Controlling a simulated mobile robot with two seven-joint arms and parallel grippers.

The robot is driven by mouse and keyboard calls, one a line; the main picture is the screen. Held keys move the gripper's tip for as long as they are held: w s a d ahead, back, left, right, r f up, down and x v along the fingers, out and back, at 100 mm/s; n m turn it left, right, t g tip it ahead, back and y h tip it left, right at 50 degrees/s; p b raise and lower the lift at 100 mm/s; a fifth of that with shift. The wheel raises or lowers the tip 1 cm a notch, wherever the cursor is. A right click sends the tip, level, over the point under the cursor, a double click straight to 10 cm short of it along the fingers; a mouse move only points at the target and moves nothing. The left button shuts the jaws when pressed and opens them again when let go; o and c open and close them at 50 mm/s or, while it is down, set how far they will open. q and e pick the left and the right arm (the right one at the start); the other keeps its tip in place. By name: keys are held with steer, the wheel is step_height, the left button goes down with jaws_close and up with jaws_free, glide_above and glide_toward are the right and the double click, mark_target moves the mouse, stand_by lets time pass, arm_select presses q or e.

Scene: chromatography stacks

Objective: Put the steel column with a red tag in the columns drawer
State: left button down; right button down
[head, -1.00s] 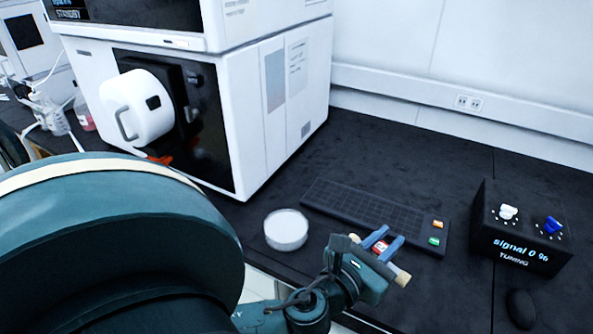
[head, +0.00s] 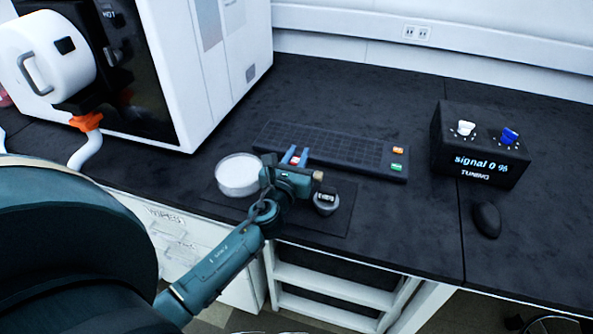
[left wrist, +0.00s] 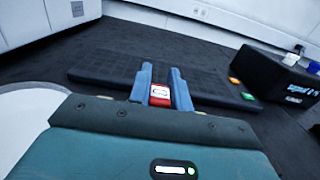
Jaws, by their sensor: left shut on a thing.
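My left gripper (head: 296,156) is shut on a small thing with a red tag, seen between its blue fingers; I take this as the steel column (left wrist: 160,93). In the left wrist view the red tag with a pale label shows between the fingertips (left wrist: 160,84). Most of the column's body is hidden. The gripper is above the bench, by the near edge of the keypad. I cannot make out a columns drawer. My right gripper is not in view.
A white round dish (head: 239,178) and a small grey round item (head: 326,204) stand near the gripper. Behind lies a long black keypad (head: 335,152). The tuning box (head: 482,150) and a mouse (head: 487,219) are at the right. A white instrument (head: 215,75) stands at the left.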

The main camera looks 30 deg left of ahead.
arm_select(q)
steer(key=shift+f+b, duration=0.8)
steer(key=shift+f, duration=0.8)
steer(key=c, duration=1.3)
jaws_free()
